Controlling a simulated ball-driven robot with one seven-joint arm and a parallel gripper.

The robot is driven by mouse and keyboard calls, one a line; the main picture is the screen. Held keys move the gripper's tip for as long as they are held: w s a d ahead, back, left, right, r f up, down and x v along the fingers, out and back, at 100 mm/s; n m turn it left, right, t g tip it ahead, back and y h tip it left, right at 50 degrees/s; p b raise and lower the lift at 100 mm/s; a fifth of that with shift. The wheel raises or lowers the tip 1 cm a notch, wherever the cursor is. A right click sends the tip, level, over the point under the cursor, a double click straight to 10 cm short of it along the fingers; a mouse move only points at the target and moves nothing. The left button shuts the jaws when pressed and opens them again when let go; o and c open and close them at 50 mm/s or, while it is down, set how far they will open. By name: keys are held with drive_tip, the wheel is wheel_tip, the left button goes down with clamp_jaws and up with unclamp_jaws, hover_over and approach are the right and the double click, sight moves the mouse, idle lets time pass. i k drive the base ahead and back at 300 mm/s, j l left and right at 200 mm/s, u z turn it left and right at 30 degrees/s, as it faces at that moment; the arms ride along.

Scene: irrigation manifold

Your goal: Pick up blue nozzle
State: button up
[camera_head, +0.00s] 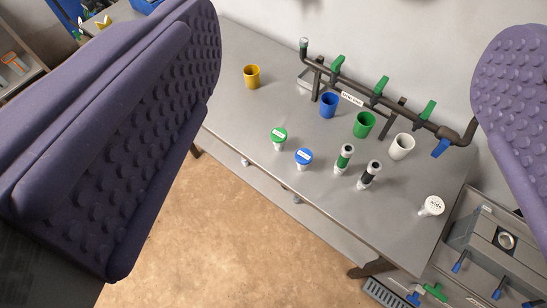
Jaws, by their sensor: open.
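The blue nozzle (303,158), a small piece with a round blue top bearing a white label and a pale lower body, stands near the front edge of the grey table (235,110). A similar green-topped piece (279,137) stands just to its left and behind. My gripper (335,95) is open, with one purple padded finger at the left and one at the right of the view. Both fingers are well above the table, and nothing is between them close up. The blue nozzle appears in the gap, apart from both fingers.
Yellow (252,77), blue (329,105), green (364,124) and white (401,146) cups stand behind. A dark pipe manifold (400,110) with green handles runs along the back.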

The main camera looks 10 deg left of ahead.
sight(303, 156)
drive_tip(key=i+u, duration=0.3)
drive_tip(key=i, duration=0.4)
drive_tip(key=i+u, duration=0.35)
drive_tip(key=i, duration=0.35)
